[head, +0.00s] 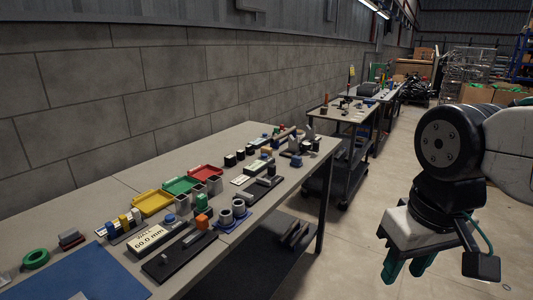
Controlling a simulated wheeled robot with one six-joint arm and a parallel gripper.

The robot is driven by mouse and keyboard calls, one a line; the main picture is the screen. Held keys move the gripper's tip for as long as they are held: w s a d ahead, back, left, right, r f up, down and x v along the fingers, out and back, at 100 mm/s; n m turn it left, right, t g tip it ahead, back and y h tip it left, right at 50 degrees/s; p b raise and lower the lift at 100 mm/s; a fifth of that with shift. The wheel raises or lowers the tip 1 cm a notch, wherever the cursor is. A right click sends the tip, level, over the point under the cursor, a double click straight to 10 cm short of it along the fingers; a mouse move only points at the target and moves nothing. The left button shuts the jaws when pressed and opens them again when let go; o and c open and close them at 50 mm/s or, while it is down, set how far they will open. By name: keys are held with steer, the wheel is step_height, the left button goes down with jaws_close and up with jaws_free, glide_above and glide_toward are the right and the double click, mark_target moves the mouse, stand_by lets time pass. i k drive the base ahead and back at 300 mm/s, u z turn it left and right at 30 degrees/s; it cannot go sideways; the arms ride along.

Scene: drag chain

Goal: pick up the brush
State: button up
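I cannot make out a brush for certain among the many small items on the long workbench (228,147). My gripper (404,270) hangs at the lower right, over the floor and clear of the bench. Its two green fingers point down with a gap between them, and nothing shows between them.
The bench holds yellow (153,202), green (181,186) and red (205,172) trays, a "60.0 mm" block (160,238), a green ring (35,259) and a blue mat (85,275). A wheeled cart (345,110) stands beyond. The concrete floor (350,230) right of the bench is clear.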

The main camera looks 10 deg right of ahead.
mark_target(264, 149)
steer(key=z, duration=0.7)
steer(key=i, duration=1.1)
steer(key=z, duration=0.5)
steer(key=i, duration=0.75)
steer(key=u, duration=0.9)
steer(key=i, duration=0.8)
steer(key=u, duration=0.65)
